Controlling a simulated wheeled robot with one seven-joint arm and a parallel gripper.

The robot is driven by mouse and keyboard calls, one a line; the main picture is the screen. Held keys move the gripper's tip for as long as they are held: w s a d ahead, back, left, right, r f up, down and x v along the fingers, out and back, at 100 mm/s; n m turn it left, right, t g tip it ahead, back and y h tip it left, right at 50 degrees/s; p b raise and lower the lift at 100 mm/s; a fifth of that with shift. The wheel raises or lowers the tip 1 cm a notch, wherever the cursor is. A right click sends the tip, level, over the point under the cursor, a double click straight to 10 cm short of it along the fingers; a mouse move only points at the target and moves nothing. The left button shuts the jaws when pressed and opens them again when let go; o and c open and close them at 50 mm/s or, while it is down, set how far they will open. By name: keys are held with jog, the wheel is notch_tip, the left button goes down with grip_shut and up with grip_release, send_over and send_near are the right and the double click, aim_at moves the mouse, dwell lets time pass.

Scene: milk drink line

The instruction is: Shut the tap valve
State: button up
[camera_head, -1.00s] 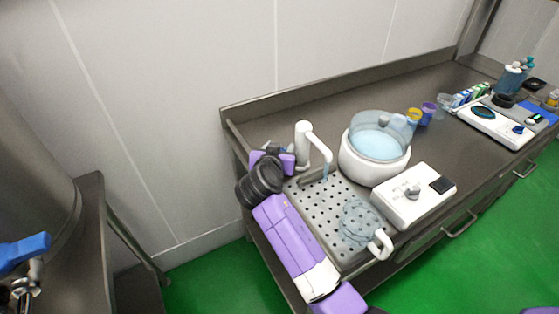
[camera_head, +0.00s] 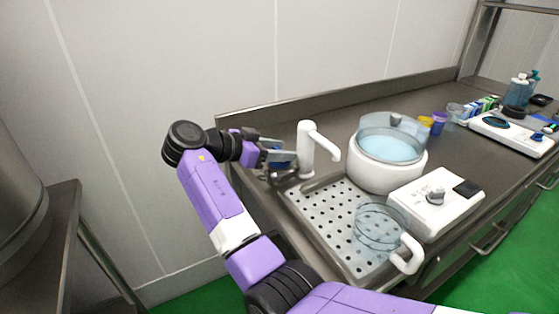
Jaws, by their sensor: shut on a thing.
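The white tap (camera_head: 306,150) stands upright at the left end of the steel counter, with its spout reaching right over the drain tray. A blue valve handle (camera_head: 280,157) shows just left of the tap post, partly hidden by my gripper. My gripper (camera_head: 274,152) reaches in from the left and is shut on this blue handle. A dark metal fitting (camera_head: 284,176) sits below it. No water stream shows under the spout. A clear jug (camera_head: 378,228) with a white handle stands on the perforated drain tray (camera_head: 318,204).
A white round pot (camera_head: 385,174) with a clear lid and a white control box (camera_head: 437,203) stand right of the tray. Cups and small bottles are farther right. A steel tank (camera_head: 18,175) is at far left. The wall rises behind the counter.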

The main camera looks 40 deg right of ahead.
jog(key=shift+f+m+g+y+b, duration=0.15)
jog(key=shift+m+g+y+b, duration=0.15)
jog(key=shift+m+g+b, duration=0.25)
jog(key=o, duration=1.4)
jog(key=shift+c, duration=0.2)
jog(key=v, duration=0.8)
